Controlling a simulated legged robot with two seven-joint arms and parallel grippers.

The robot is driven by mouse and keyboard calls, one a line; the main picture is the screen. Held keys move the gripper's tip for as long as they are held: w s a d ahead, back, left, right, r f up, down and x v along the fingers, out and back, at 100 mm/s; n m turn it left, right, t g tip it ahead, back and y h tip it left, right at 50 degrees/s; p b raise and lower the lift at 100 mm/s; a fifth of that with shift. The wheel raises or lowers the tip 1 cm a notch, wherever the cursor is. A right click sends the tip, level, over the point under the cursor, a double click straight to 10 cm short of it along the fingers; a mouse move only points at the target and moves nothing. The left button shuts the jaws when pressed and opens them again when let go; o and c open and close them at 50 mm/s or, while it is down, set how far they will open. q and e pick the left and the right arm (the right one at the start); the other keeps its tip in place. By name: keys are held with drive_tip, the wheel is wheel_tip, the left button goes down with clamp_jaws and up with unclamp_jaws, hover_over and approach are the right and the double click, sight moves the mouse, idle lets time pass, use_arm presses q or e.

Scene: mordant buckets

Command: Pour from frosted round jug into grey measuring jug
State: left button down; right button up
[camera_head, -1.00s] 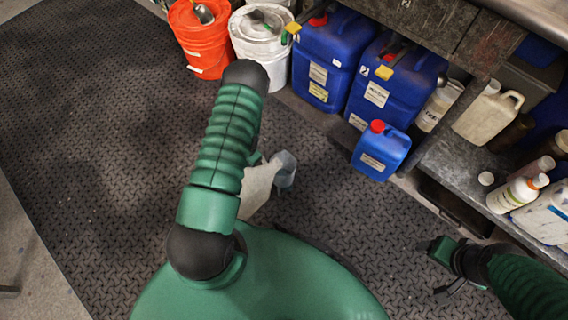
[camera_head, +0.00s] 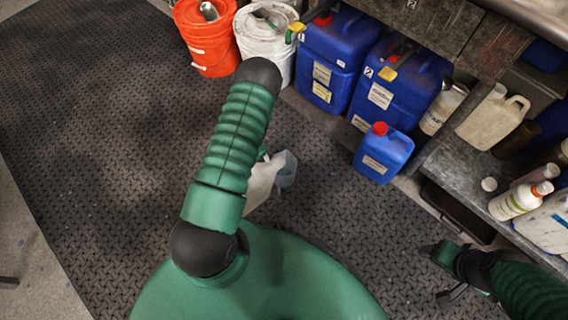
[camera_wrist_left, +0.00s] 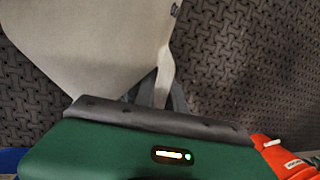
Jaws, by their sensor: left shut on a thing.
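A pale, cream-grey jug, which I take for the frosted round jug (camera_head: 261,186), shows low beside my left arm in the head view. In the left wrist view the jug (camera_wrist_left: 85,40) fills the upper left, its handle running down to my left gripper (camera_wrist_left: 158,92), shut on it. In the head view my left forearm hides most of that gripper. A bluish-grey translucent vessel, seemingly the grey measuring jug (camera_head: 287,169), shows just right of the pale jug; I cannot tell whether they touch. My right gripper (camera_head: 440,273) is open and empty at the lower right.
An orange bucket (camera_head: 207,45) and a white bucket (camera_head: 264,45) stand at the back. Large blue canisters (camera_head: 335,60) and a small blue canister (camera_head: 384,155) stand right of them. A bench (camera_head: 455,165) with bottles is at the right. The dark mat (camera_head: 100,130) is clear at left.

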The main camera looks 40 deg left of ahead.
use_arm(q)
drive_tip(key=shift+w+d+r, duration=0.15)
drive_tip(key=shift+w+r, duration=0.05)
drive_tip(key=shift+r, duration=0.05)
drive_tip(key=shift+g+b, duration=0.3)
idle(0.9)
drive_tip(key=shift+w+r+g+b, duration=0.15)
drive_tip(key=shift+r+g+b, duration=0.15)
drive_tip(key=shift+g+b, duration=0.1)
idle(3.1)
